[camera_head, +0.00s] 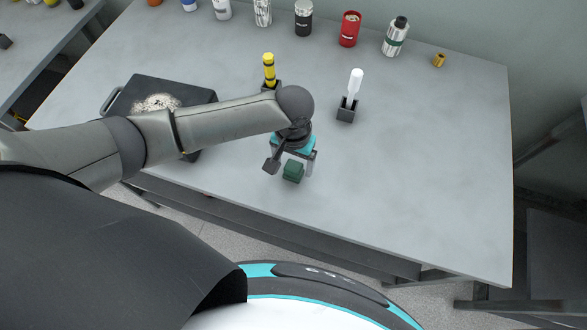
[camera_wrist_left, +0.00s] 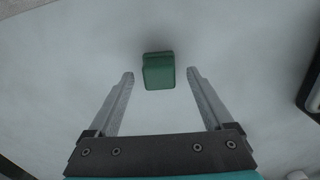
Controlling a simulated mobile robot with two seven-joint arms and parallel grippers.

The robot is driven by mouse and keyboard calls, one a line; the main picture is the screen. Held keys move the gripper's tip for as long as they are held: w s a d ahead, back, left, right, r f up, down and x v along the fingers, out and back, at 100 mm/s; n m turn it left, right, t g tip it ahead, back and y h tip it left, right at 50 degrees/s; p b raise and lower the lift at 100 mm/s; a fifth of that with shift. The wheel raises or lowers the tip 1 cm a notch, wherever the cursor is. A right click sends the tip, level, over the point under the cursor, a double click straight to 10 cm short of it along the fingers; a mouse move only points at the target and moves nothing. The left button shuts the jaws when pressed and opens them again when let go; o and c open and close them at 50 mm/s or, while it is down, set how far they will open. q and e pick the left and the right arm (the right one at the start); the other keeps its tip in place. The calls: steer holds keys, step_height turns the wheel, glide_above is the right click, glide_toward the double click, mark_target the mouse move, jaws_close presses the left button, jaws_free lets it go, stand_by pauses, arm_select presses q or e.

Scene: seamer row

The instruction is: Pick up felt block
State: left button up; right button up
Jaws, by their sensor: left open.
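The felt block is a small dark green block (camera_head: 293,171) near the front edge of the grey table (camera_head: 420,190). In the left wrist view the green block (camera_wrist_left: 158,71) shows ahead of and between the two fingers. My left gripper (camera_head: 291,172) is right at the block in the head view, with its fingers spread to either side. In the left wrist view my left gripper (camera_wrist_left: 158,78) is open and empty, with a gap on each side of the block. Whether the fingertips are down at the block's height is hard to tell. My right gripper is not in view.
A black tray (camera_head: 205,97) with pale grains lies left, partly behind my left arm. A yellow stick (camera_head: 269,68) and a white-handled tool (camera_head: 355,82) stand in dark holders. Several cans and a bottle (camera_head: 396,38) line the back. The table's right side is clear.

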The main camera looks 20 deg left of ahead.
arm_select(q)
step_height(320, 180, down, 2)
jaws_close()
stand_by(0.8)
